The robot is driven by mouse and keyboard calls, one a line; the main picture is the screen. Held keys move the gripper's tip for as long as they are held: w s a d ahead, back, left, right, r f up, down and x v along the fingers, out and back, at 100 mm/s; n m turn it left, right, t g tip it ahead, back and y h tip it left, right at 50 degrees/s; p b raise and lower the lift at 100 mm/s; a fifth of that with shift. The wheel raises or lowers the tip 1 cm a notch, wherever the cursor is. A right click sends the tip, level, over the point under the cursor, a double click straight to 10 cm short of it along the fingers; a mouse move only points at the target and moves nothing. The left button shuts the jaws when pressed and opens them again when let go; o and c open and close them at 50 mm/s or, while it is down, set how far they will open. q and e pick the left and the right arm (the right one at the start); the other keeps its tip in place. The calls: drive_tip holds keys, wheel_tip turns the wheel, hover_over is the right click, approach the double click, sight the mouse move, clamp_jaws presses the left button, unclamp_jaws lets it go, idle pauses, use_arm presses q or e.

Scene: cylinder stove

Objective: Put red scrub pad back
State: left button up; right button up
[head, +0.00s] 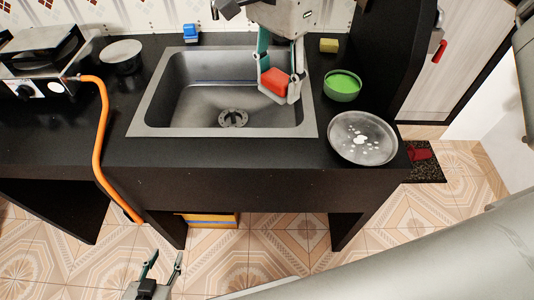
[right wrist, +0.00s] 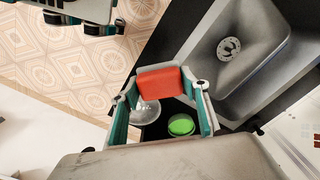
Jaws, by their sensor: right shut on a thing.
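The red scrub pad (head: 273,82) is held between the fingers of my right gripper (head: 279,88), over the right part of the sink (head: 310,118) in the head view. The pad (right wrist: 161,82) also shows in the right wrist view, between the two fingertips of the right gripper (right wrist: 161,88). Its height above the sink is hard to tell. My left gripper (head: 164,262) is at the bottom of the head view, in front of the counter, with its fingers apart and nothing between them.
Right of the sink are a green bowl (head: 342,87), a grey plate with white spots (head: 362,138) and a yellow sponge (head: 329,45). A blue item (head: 191,33) stands behind the sink. A stove (head: 38,62) with an orange hose (head: 104,130) is at left.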

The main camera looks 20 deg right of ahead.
drive_tip(key=b, duration=0.2)
hover_over(275, 153)
wheel_tip(275, 153, down, 15)
drive_tip(key=shift+f, duration=0.45)
drive_tip(key=shift+s+f, duration=0.1)
drive_tip(key=shift+f, duration=0.25)
wheel_tip(275, 153, down, 3)
drive_tip(key=shift+f, duration=0.2)
drive_tip(key=shift+f, duration=0.15)
drive_tip(key=o, duration=1.1)
drive_tip(key=shift+c, duration=0.2)
